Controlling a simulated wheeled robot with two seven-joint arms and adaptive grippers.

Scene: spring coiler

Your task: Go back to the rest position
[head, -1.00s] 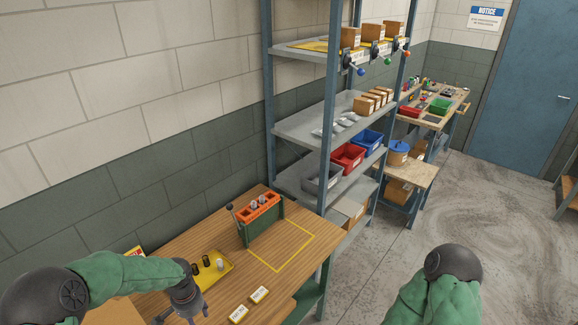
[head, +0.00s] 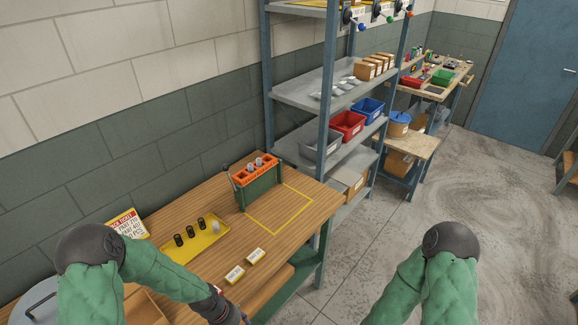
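My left arm reaches in from the lower left over the wooden workbench (head: 175,265). My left gripper (head: 238,317) is mostly cut off by the bottom edge, so its fingers cannot be made out. My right arm is bent at the lower right, clear of the bench; its gripper is out of view. A green coiler-like fixture (head: 262,188) with an orange top (head: 254,170) holding grey cylinders stands at the back of the bench. A yellow tray (head: 208,244) holds several small dark coils and one pale piece, away from my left gripper.
A sign card (head: 127,224) stands at the back left. A grey shelf rack (head: 325,120) with bins stands right of the bench. Open floor (head: 350,250) lies right.

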